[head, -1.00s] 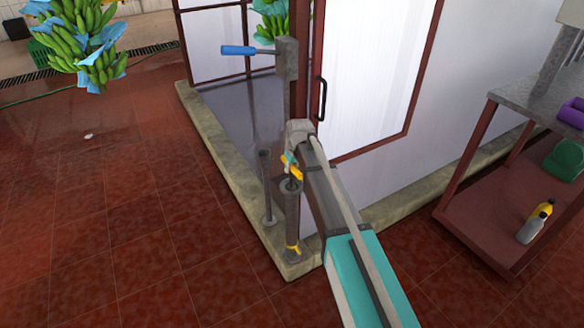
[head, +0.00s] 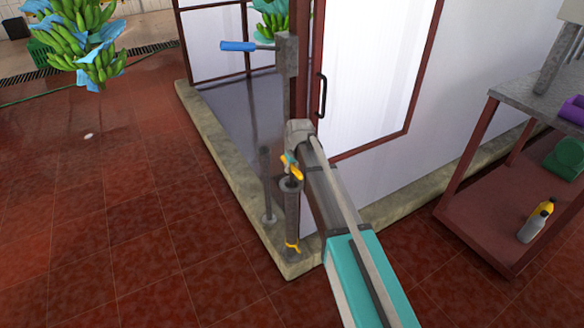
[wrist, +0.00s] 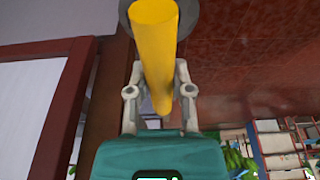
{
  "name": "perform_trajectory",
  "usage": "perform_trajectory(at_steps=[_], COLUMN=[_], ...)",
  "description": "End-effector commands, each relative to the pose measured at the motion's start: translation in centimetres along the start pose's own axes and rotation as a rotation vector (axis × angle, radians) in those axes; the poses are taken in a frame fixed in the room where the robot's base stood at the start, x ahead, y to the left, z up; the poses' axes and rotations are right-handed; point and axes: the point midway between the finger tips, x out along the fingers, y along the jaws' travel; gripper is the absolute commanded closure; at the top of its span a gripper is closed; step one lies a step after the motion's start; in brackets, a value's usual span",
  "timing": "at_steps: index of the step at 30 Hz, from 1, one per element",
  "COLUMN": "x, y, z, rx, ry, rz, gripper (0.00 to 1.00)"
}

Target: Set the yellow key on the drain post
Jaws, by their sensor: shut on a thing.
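The yellow key (head: 292,170) shows as a short yellow bar just at the top of a grey post with a yellow band (head: 292,215), which looks like the drain post. My gripper (head: 289,158) is shut on the key. In the wrist view the yellow bar (wrist: 156,50) runs between my two fingers (wrist: 157,92), with a grey round piece partly hidden behind its upper end. I cannot tell whether the key touches the post top or sits just above it. The key's lower part is hidden.
A taller post with a blue lever (head: 240,46) stands behind. A white-panelled door (head: 365,75) is close behind my arm. A shelf with bottles (head: 480,215) is at right.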

Motion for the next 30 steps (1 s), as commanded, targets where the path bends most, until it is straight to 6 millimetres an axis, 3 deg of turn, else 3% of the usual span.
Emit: perform_trajectory(at_steps=[26, 27, 30], x=[0.17, 0.17, 0.17], y=[0.03, 0.03, 0.03], z=[0.05, 0.05, 0.06], rx=[0.000, 0.000, 0.000], ry=[0.000, 0.000, 0.000], rz=[0.000, 0.000, 0.000], gripper=[1.00, 0.70, 0.51])
